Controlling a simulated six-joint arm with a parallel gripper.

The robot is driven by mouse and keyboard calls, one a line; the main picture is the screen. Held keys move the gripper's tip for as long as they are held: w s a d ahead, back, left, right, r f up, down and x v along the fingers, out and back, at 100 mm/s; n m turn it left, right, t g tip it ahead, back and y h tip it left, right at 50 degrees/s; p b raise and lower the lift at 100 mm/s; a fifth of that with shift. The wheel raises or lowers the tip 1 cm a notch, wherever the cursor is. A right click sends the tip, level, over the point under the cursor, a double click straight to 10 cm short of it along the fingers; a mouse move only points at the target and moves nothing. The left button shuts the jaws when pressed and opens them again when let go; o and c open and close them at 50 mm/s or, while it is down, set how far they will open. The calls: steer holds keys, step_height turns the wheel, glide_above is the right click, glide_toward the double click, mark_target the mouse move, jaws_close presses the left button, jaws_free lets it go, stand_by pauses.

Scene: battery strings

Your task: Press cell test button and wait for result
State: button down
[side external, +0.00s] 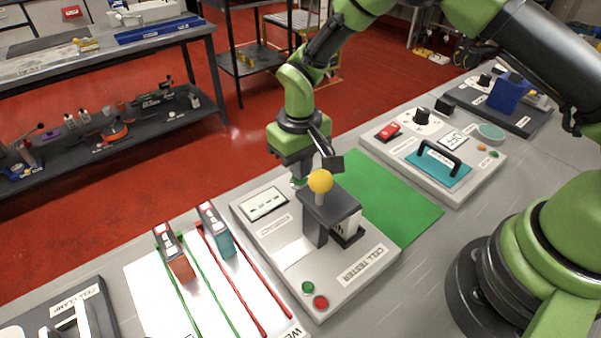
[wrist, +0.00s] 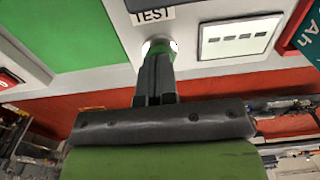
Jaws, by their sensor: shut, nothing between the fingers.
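The cell tester (side external: 372,278) is a light grey box on the bench. Its display (side external: 264,203) shows only dashes, and it also appears in the wrist view (wrist: 235,38). A dark bracket (side external: 330,207) with a yellow knob (side external: 320,181) stands over a dark and white block in the tester. My gripper (wrist: 160,58) is shut and empty, its tips over the round pale test button (wrist: 151,46) below the TEST label (wrist: 152,14). The tips hide most of the button; whether they touch it or press it down I cannot tell. A green light (side external: 308,287) and a red light (side external: 321,302) sit at the tester's front.
A green mat (side external: 400,212) lies right of the tester. Beyond it is a panel (side external: 390,160) with a dial and a teal handled plate. At left, an orange cell (side external: 180,267) and a teal cell (side external: 222,242) stand on a white board (side external: 210,292).

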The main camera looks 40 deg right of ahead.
steer(key=shift+f, duration=0.45)
steer(key=shift+r, duration=3.05)
step_height(320, 180, up, 10)
steer(key=s+d+m+t, duration=0.1)
steer(key=s+d+t, duration=0.1)
steer(key=d, duration=0.1)
steer(key=s+d+r+m+t+y, duration=0.1)
steer(key=s+r, duration=0.4)
steer(key=s, duration=0.5)
steer(key=s+d+r+m+t+y, duration=0.1)
steer(key=s+d+r+m+t, duration=0.1)
steer(key=s+r, duration=0.4)
steer(key=s+d+t, duration=0.1)
steer(key=s+t, duration=0.1)
steer(key=s, duration=0.1)
steer(key=shift+s+d+r, duration=0.2)
steer(key=shift+s+d, duration=0.15)
steer(key=shift+d, duration=0.05)
